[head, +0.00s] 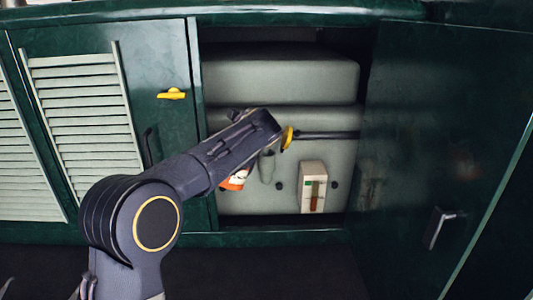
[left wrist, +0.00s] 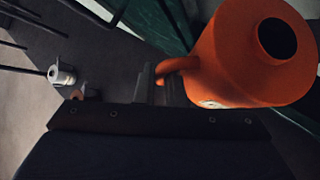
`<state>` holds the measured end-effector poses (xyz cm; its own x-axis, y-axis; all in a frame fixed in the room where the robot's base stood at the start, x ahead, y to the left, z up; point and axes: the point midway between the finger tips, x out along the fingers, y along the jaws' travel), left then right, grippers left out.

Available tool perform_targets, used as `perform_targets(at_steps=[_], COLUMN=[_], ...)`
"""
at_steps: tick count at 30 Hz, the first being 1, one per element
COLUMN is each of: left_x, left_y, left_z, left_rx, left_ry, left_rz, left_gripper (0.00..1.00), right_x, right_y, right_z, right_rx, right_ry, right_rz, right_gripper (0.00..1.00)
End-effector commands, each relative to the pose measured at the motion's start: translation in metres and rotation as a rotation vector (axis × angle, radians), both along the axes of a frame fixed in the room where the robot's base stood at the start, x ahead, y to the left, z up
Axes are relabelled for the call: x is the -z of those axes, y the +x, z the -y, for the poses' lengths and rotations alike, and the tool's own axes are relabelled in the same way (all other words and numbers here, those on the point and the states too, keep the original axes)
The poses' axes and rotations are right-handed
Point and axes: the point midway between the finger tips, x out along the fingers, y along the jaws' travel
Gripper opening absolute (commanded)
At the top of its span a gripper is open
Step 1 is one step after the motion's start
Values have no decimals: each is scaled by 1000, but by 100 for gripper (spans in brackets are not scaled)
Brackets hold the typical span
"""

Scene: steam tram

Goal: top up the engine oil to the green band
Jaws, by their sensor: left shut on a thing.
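An orange oil can (left wrist: 235,60) fills the upper right of the left wrist view, its round dark top opening facing the camera. My left gripper (left wrist: 165,84) is shut on the can's curved handle. In the head view only a small orange and white part of the can (head: 236,180) shows below my left forearm, which hides the fingers. A cream gauge (head: 313,186) with a brown upright strip and a small green mark is on the engine's pale front, right of the can. The exact oil level is too small to read. A grey funnel-like spout (head: 267,166) hangs between them. My right gripper is out of view.
The engine (head: 280,82) sits inside an open dark green cabinet. The open door (head: 440,150) stands at the right, and a louvred door (head: 85,115) with a yellow latch (head: 171,94) at the left. A yellow knob (head: 288,138) is near my wrist. A small white object (left wrist: 62,76) lies below.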

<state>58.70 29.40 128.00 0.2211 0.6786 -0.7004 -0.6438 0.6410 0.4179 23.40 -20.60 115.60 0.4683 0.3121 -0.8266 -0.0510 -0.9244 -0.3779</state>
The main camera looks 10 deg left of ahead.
Motion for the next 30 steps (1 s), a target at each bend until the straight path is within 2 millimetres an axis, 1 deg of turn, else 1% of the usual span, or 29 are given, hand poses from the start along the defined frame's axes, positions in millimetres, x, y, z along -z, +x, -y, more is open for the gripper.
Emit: perform_targets(at_steps=[6, 11, 30], left_x=[-11, -16, -17], left_y=[2, 1, 1], left_z=[1, 1, 1], left_rx=[0, 0, 0], left_ry=[30, 42, 43], left_rz=[-40, -63, -65], left_gripper=[0, 0, 0], right_x=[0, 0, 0], right_y=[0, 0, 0], right_z=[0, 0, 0], right_rx=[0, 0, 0], right_ry=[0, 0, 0], right_rz=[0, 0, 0], right_gripper=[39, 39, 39])
